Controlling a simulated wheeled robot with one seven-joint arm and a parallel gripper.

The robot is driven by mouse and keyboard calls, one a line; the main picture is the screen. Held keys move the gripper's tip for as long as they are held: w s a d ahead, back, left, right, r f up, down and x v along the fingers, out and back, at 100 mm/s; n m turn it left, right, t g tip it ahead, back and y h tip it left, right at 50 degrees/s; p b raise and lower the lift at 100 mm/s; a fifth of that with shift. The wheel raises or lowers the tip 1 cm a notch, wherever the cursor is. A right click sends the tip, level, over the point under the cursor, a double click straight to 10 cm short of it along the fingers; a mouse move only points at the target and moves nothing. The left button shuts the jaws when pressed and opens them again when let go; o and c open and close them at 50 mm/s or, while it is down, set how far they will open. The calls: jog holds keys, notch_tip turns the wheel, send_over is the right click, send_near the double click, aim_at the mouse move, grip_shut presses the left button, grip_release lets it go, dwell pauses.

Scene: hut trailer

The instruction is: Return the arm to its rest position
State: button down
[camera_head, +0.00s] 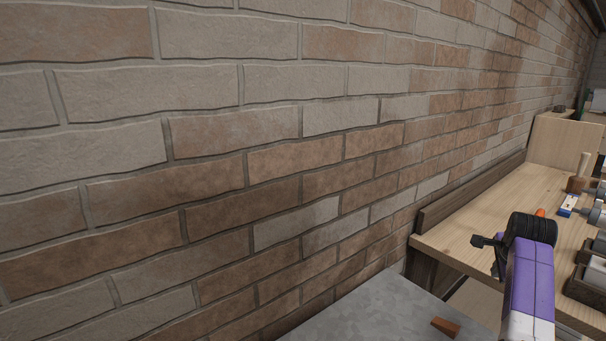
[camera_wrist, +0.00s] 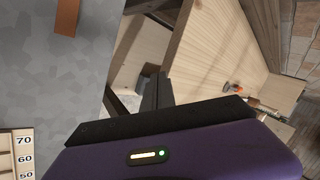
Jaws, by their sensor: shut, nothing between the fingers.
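My arm (camera_head: 531,281), purple and white, rises from the lower right in the head view and ends in a black wrist part beside the wooden workbench (camera_head: 476,236). My gripper (camera_wrist: 157,82) shows in the wrist view as dark fingers, shut and empty. In the head view its fingers are small and hard to make out. Nothing is held.
A brick wall (camera_head: 230,130) fills the left. A grey surface (camera_head: 395,312) with a small brown block (camera_head: 446,326) lies low in front. The bench carries a hammer-like tool (camera_head: 578,180), a blue-and-white box (camera_head: 567,205) and dark trays (camera_head: 590,285) at right.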

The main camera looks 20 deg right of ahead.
jog(key=s+a+f+n+t+h, duration=0.1)
jog(key=s+a+n+t, duration=0.4)
jog(key=a, duration=0.4)
jog(key=s+a+f+n+t, duration=0.2)
jog(key=s+a+n+t, duration=0.1)
jog(key=s+a+n, duration=0.45)
jog(key=s+a+f+n+t+h, duration=0.1)
jog(key=s+a+n+t, duration=0.25)
jog(key=a+n, duration=0.45)
jog(key=s+a+r+n+g+y, duration=0.1)
jog(key=s+a+n+y, duration=0.1)
jog(key=s+a, duration=0.8)
jog(key=s+a+n+y, duration=0.1)
jog(key=s+a+y, duration=0.4)
jog(key=s+a, duration=0.6)
jog(key=s, duration=0.7)
jog(key=shift+s+a+r+n+g, duration=0.15)
jog(key=shift+s+r+n+g, duration=0.15)
jog(key=shift+r+n+g, duration=0.05)
